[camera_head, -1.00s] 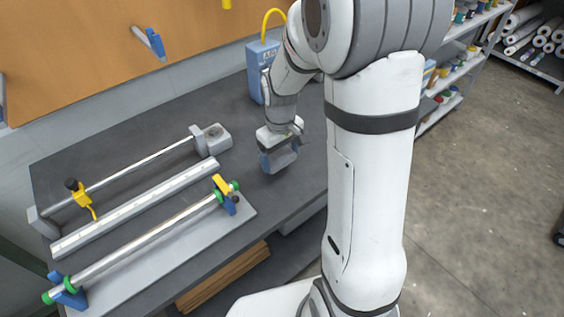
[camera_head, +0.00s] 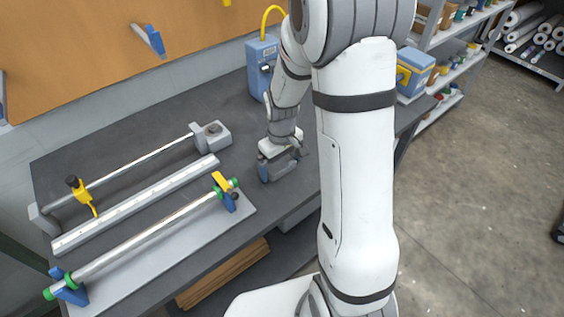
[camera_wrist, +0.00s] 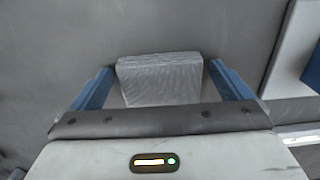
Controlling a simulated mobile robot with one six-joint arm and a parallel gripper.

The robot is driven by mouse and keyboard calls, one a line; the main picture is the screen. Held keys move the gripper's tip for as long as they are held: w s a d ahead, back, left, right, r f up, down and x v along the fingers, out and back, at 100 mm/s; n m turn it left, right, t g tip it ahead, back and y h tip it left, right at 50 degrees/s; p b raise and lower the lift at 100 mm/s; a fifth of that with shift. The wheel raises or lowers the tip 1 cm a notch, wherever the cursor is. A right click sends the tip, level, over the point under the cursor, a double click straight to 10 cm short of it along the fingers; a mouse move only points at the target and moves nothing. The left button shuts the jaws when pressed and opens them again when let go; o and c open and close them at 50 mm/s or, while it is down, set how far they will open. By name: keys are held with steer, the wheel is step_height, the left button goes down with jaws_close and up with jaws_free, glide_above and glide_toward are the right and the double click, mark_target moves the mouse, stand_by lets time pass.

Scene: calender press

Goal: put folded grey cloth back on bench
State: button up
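The folded grey cloth (camera_wrist: 160,82) is a light grey, finely textured block in the wrist view. It lies between the two blue fingers of my gripper (camera_wrist: 160,75). A narrow strip of dark surface shows between the cloth and each finger, so the fingers stand open beside it. In the head view my gripper (camera_head: 280,170) points down at the dark bench top (camera_head: 245,115), low over it or at it. I cannot pick out the cloth clearly there.
A roller rig with metal bars (camera_head: 140,205) and a grey base plate lies left of my gripper. A blue box (camera_head: 262,62) with a yellow hose stands behind it. A blue and yellow case (camera_head: 415,70) sits to the right. The bench's front edge is near.

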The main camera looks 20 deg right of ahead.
mark_target(281, 166)
step_height(281, 166, up, 11)
steer(key=s+r+m+t, duration=0.1)
steer(key=s+r, duration=0.3)
steer(key=s, duration=0.4)
steer(key=s+r+m+t, duration=0.2)
steer(key=s+r+m, duration=0.1)
steer(key=s, duration=0.5)
steer(key=shift+s+a+r+m, duration=0.2)
steer(key=shift+s+r+m, duration=0.1)
steer(key=shift+s+r, duration=0.1)
